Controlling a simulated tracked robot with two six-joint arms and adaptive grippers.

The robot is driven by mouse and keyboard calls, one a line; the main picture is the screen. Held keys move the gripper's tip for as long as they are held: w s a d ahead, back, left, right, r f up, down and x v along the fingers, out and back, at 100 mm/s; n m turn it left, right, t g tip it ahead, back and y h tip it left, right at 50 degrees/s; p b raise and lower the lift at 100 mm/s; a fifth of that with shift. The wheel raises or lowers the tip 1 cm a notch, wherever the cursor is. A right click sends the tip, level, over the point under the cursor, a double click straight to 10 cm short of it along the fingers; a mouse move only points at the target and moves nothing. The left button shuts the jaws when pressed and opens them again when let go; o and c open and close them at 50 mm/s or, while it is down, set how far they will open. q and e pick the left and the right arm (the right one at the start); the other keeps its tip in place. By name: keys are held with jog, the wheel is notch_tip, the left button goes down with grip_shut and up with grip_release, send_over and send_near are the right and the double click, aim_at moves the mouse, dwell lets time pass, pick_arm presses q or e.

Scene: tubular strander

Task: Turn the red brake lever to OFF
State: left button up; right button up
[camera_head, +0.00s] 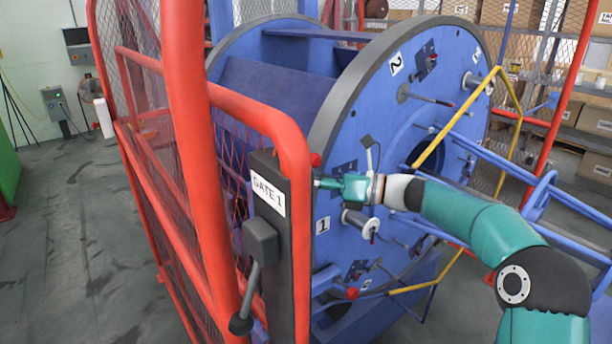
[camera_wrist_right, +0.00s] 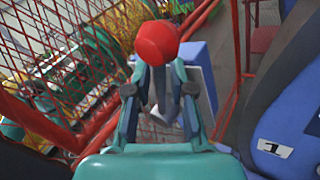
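A red ball knob (camera_head: 316,159), seemingly the end of the brake lever, shows beside the dark gate post in the head view. In the right wrist view the knob (camera_wrist_right: 156,43) is large, just at the fingertips, and partly covers them. My right gripper (camera_head: 320,184) is just below the knob in the head view. Its two fingers (camera_wrist_right: 158,78) stand apart in the wrist view, with a thin dark bar between them below the knob. Whether they touch the lever I cannot tell. No OFF marking is readable. My left gripper is not in view.
The blue strander disc (camera_head: 385,120) carries spools and other small levers. The red mesh gate (camera_head: 190,180) and dark post with the GATE 1 label (camera_head: 268,196) stand close to my right gripper. Yellow bars (camera_head: 450,128) cross the disc front. Open floor (camera_head: 70,240) lies left.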

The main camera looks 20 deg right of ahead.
jog(key=shift+w+a, duration=0.15)
jog(key=shift+a, duration=0.1)
grip_shut()
